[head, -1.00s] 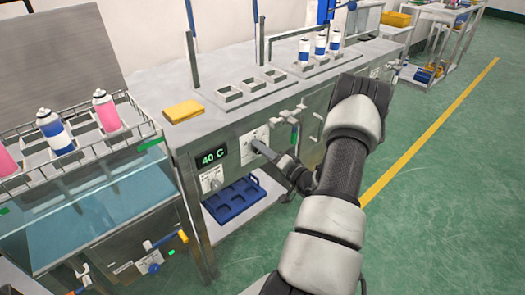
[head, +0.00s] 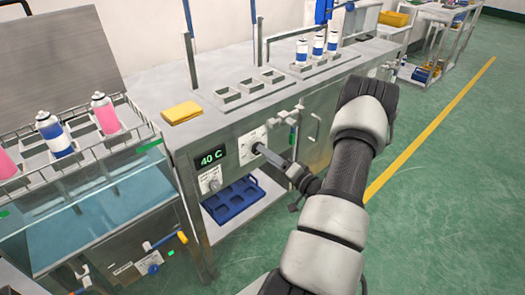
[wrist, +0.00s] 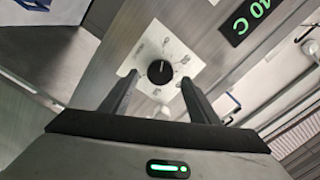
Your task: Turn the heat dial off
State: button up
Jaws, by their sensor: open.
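The heat dial (wrist: 160,72) is a round black knob with a pale pointer mark on a white, numbered plate. Its plate (head: 247,137) shows on the front of the steel bench in the head view, with the knob partly hidden by my gripper. My gripper (head: 263,151) is just in front of the plate. In the wrist view my gripper (wrist: 159,84) is open, with one dark finger on each side of the knob. The knob appears between the fingers, not clamped. The green display (head: 211,158) beside it reads 40 C.
A smaller knob (head: 210,181) is below the display. A blue tray (head: 233,200) lies on the shelf underneath. A water bath (head: 95,215) with cans in a wire rack stands to the left. Valve handles (head: 293,115) stick out right of the dial. A yellow cloth (head: 182,112) lies on top.

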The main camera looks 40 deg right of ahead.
jog(key=s+d+p, duration=0.1)
jog(key=s, duration=1.2)
